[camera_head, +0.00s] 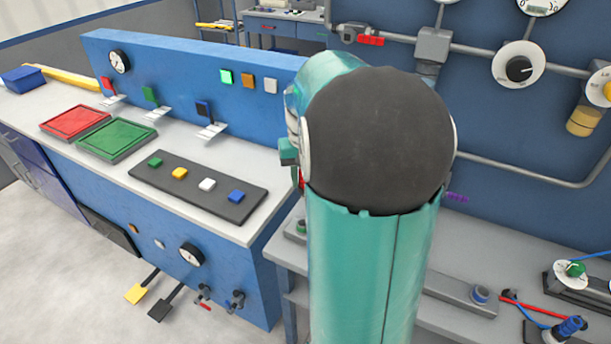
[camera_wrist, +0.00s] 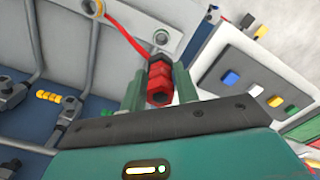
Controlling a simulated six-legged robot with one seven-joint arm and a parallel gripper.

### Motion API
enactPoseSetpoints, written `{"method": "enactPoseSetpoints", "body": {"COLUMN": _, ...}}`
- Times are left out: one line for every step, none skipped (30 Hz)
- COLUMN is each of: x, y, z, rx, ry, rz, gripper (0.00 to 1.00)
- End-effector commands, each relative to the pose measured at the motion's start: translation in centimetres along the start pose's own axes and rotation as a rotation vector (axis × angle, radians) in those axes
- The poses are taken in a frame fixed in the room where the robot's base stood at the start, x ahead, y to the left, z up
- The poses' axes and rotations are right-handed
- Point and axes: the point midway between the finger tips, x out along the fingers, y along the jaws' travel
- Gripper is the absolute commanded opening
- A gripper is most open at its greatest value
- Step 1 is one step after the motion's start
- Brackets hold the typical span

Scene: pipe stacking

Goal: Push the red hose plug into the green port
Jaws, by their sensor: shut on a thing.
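In the wrist view my gripper (camera_wrist: 159,88) is shut on the red hose plug (camera_wrist: 158,72), with a green finger on each side of it. A red hose (camera_wrist: 124,32) runs from the plug toward the upper left. A round grey-rimmed socket (camera_wrist: 161,38) shows just beyond the plug's far end; I cannot tell its colour code or whether the plug touches it.
In the head view a grey rail with a blue-ringed port (camera_head: 480,294) lies on the right-hand bench. The left bench holds red (camera_head: 75,122) and green (camera_head: 116,139) trays and a button panel (camera_head: 205,198).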

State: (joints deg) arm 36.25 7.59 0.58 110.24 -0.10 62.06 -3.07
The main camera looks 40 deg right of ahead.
Motion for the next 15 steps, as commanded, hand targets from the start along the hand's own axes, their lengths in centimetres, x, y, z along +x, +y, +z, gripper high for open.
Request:
{"method": "enactPoseSetpoints", "body": {"x": 0.0, "y": 0.1, "z": 0.0, "rx": 0.001, "ry": 0.0, "rz": 0.0, "gripper": 0.0}}
{"method": "enactPoseSetpoints", "body": {"x": 0.1, "y": 0.1, "z": 0.0, "rx": 0.001, "ry": 0.0, "rz": 0.0, "gripper": 0.0}}
{"method": "enactPoseSetpoints", "body": {"x": 0.2, "y": 0.1, "z": 0.1, "rx": 0.001, "ry": -0.001, "rz": 0.0, "gripper": 0.0}}
{"method": "enactPoseSetpoints", "body": {"x": 0.2, "y": 0.2, "z": 0.1, "rx": 0.001, "ry": -0.001, "rz": 0.0, "gripper": 0.0}}
{"method": "enactPoseSetpoints", "body": {"x": 0.4, "y": 0.2, "z": 0.2, "rx": 0.001, "ry": -0.001, "rz": 0.0, "gripper": 0.0}}
{"method": "enactPoseSetpoints", "body": {"x": 0.6, "y": 0.2, "z": 0.2, "rx": 0.001, "ry": -0.001, "rz": 0.0, "gripper": 0.0}}
{"method": "enactPoseSetpoints", "body": {"x": 0.8, "y": 0.3, "z": 0.2, "rx": 0.001, "ry": -0.001, "rz": 0.0, "gripper": 0.0}}
{"method": "enactPoseSetpoints", "body": {"x": 1.0, "y": 0.3, "z": 0.3, "rx": 0.002, "ry": -0.001, "rz": 0.0, "gripper": 0.0}}
{"method": "enactPoseSetpoints", "body": {"x": 1.4, "y": 0.4, "z": 0.3, "rx": 0.002, "ry": -0.002, "rz": 0.0, "gripper": 0.0}}
{"method": "enactPoseSetpoints", "body": {"x": 1.7, "y": 0.4, "z": 0.3, "rx": 0.001, "ry": -0.002, "rz": 0.0, "gripper": 0.0}}
{"method": "enactPoseSetpoints", "body": {"x": 2.1, "y": 0.4, "z": 0.4, "rx": 0.001, "ry": -0.002, "rz": 0.0, "gripper": 0.0}}
{"method": "enactPoseSetpoints", "body": {"x": 2.6, "y": 0.4, "z": 0.4, "rx": 0.001, "ry": -0.003, "rz": 0.0, "gripper": 0.0}}
{"method": "enactPoseSetpoints", "body": {"x": 3.0, "y": 0.4, "z": 0.4, "rx": 0.001, "ry": -0.004, "rz": -0.001, "gripper": 0.0}}
{"method": "enactPoseSetpoints", "body": {"x": 3.4, "y": 0.4, "z": 0.4, "rx": 0.001, "ry": -0.004, "rz": -0.001, "gripper": 0.0}}
{"method": "enactPoseSetpoints", "body": {"x": 3.9, "y": 0.4, "z": 0.4, "rx": 0.001, "ry": -0.003, "rz": 0.0, "gripper": 0.0}}
